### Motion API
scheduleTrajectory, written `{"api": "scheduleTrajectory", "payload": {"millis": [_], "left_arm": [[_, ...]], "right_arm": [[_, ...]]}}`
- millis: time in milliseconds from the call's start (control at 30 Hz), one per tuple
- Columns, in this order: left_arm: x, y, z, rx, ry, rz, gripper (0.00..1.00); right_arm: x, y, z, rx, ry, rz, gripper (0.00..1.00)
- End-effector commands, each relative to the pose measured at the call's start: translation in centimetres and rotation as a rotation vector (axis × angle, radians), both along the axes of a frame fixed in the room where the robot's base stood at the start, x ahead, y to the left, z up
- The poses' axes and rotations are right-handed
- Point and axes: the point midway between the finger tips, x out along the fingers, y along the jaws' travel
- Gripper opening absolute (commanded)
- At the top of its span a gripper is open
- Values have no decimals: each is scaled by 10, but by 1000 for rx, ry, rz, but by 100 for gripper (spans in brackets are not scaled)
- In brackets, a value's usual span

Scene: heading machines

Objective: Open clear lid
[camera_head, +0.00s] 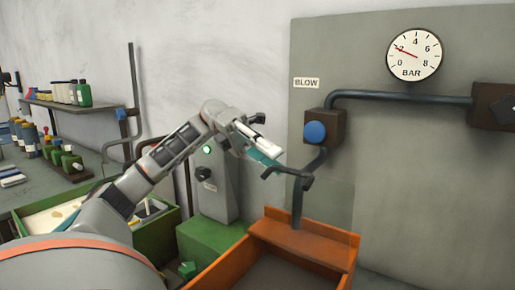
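The clear lid (335,210) shows as a faint see-through pane above the back of the orange bin (305,236), in front of the grey panel. It seems upright, but its edges are hard to make out. My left gripper (266,148) is to the upper left of the pane, close to a dark bent nozzle or pipe end (296,205). A teal strip (262,158) lies along the gripper's lower side; I cannot tell whether it is part of the gripper. The fingertips overlap these parts, so their opening and any contact are unclear. My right gripper is out of view.
A blue knob (315,132) and pressure gauge (414,54) are on the grey panel (430,180). A grey control box (214,185) on a green base stands behind my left arm. A green tray (155,235) and shelf (75,105) with bottles are left.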

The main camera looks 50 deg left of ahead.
Motion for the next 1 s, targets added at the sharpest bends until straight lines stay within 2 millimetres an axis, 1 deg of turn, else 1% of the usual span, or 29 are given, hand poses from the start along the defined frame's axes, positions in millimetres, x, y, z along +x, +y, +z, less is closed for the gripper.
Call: {"api": "scheduleTrajectory", "payload": {"millis": [33,200,400,567,1000], "left_arm": [[1,12,4,-1,0,4,25],[2,41,9,-3,-3,4,25],[3,57,11,-1,-2,0,25],[3,61,11,-1,0,0,25],[3,61,11,-1,0,0,25]], "right_arm": [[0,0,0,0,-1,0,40],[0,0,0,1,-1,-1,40],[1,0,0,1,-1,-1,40],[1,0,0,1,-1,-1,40],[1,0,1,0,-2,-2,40]]}}
